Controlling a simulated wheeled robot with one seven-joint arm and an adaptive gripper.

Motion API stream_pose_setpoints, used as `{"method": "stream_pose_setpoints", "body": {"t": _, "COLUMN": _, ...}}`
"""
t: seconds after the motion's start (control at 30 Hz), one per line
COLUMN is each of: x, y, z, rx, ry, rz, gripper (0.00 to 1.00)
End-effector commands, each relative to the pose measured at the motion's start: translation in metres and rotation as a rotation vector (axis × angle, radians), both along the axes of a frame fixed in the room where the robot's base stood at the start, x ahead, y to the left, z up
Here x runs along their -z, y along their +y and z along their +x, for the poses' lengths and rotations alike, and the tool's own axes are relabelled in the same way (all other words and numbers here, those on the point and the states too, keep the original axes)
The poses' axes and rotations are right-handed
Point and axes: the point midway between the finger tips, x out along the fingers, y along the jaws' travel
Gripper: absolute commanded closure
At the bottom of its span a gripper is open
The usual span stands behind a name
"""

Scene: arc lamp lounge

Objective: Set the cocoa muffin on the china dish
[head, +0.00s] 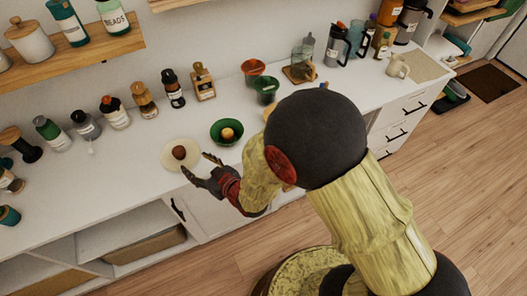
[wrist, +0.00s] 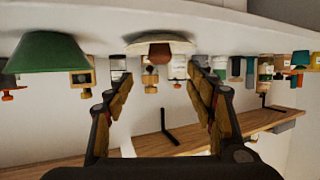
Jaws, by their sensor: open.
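The brown round cocoa muffin (head: 179,152) sits on the pale cream china dish (head: 168,159) at the front of the white counter. My gripper (head: 196,164) is open, just right of the dish near the counter's front edge, with its fingers pointing toward the muffin. In the wrist view, which looks upside down, the muffin (wrist: 159,54) and the dish (wrist: 135,46) show beyond and between the spread fingers (wrist: 160,75). Nothing is between the fingers. The muffin appears apart from them.
A green bowl (head: 217,138) holding a yellow-orange round item stands right of the dish. Red (head: 253,68) and green (head: 265,90) cups stand farther right. Several bottles and jars line the back by the wall. The counter left of the dish is clear.

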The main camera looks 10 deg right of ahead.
Motion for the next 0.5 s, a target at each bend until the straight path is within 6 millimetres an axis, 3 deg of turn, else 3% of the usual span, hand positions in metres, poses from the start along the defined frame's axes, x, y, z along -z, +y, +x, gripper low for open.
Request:
{"method": "stream_pose_setpoints", "body": {"t": 0.13, "x": -0.008, "y": -0.006, "z": 0.006, "rx": 0.016, "ry": 0.008, "rz": -0.01, "gripper": 0.45}}
{"method": "stream_pose_setpoints", "body": {"t": 0.27, "x": -0.039, "y": -0.033, "z": 0.025, "rx": 0.08, "ry": 0.046, "rz": -0.053, "gripper": 0.45}}
{"method": "stream_pose_setpoints", "body": {"t": 0.4, "x": -0.088, "y": -0.089, "z": 0.036, "rx": 0.193, "ry": 0.137, "rz": -0.119, "gripper": 0.45}}
{"method": "stream_pose_setpoints", "body": {"t": 0.5, "x": -0.123, "y": -0.133, "z": 0.026, "rx": 0.274, "ry": 0.215, "rz": -0.159, "gripper": 0.45}}
